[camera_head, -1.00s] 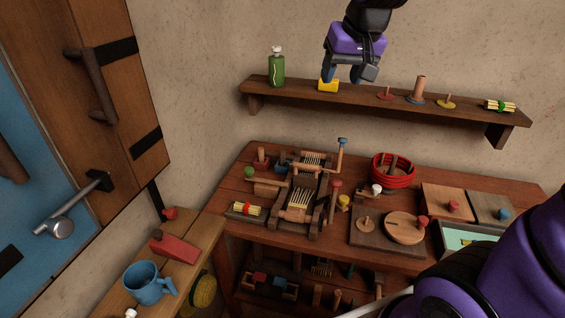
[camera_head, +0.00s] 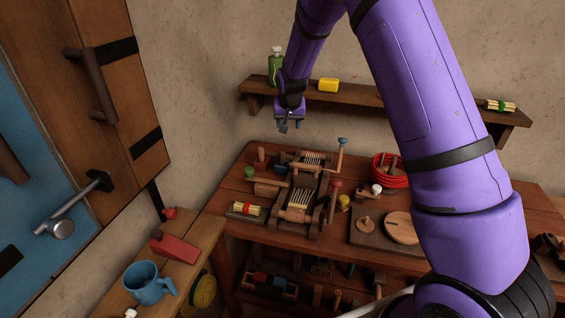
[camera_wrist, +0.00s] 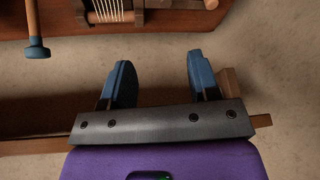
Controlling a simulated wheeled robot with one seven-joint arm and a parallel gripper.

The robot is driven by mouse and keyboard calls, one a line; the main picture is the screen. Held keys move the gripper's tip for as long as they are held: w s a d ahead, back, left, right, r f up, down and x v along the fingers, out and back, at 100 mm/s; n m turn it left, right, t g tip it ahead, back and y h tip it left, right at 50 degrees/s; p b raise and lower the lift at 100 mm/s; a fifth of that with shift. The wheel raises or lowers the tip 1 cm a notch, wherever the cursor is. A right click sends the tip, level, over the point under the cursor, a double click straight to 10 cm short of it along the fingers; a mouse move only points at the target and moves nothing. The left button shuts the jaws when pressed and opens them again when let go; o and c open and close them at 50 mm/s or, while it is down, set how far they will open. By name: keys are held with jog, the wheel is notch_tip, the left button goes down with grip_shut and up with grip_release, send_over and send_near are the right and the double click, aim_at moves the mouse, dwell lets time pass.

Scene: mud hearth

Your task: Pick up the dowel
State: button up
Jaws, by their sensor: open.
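Which piece is the dowel is not certain. A short plain wooden cylinder (camera_head: 267,188) lies on the workbench, at the left of the wooden carding-like device (camera_head: 303,196). A thin upright wooden rod with a blue knob (camera_head: 342,142) stands at the back right of that device; a blue-ended rod (camera_wrist: 37,35) shows at the upper left of the wrist view. My gripper (camera_head: 290,126) points down in front of the shelf, above the back of the bench. In the wrist view its blue fingers (camera_wrist: 158,62) are apart with nothing between them.
A red coil (camera_head: 388,172) and boards crowd the bench's right. A side table with a blue mug (camera_head: 148,283) is lower left.

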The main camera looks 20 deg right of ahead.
send_near(283, 152)
jog(key=f, duration=0.2)
jog(key=x, duration=0.5)
jog(key=shift+w+f, duration=0.15)
jog(key=shift+w, duration=0.2)
jog(key=shift+w+x, duration=0.2)
jog(key=shift+x, duration=2.4)
jog(key=shift+d, duration=0.1)
jog(key=c, duration=1)
